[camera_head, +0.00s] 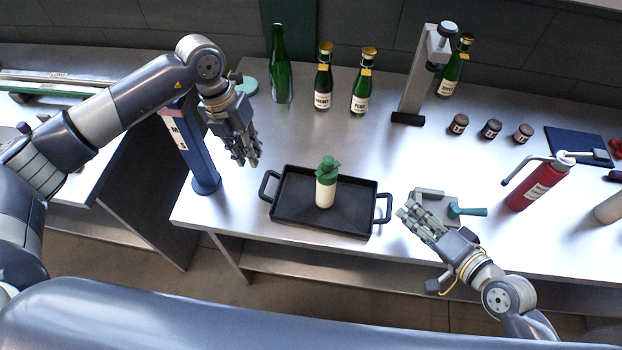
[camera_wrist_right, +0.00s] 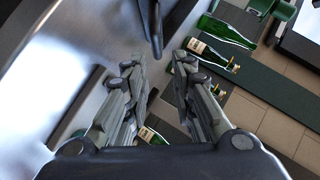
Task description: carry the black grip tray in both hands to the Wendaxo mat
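The black grip tray (camera_head: 293,203) lies flat on the metal bench in the head view, with a handle at its left end (camera_head: 265,188) and one at its right end (camera_head: 386,209). A cream container with a green top (camera_head: 326,193) stands in it. My left gripper (camera_head: 249,162) is open and empty, above and behind the left handle, apart from it. My right gripper (camera_head: 407,208) is open, just right of the right handle; its spread fingers also show in the right wrist view (camera_wrist_right: 158,62). No Wendaxo lettering is readable; a dark blue mat (camera_head: 565,143) lies at the right.
A blue column (camera_head: 192,150) stands left of the tray. Green bottles (camera_head: 323,80) and a grey press stand (camera_head: 415,85) are behind. Small jars (camera_head: 491,129), a red extinguisher-like bottle (camera_head: 540,183) and a green-handled tool (camera_head: 467,211) are to the right. A gap separates the left bench.

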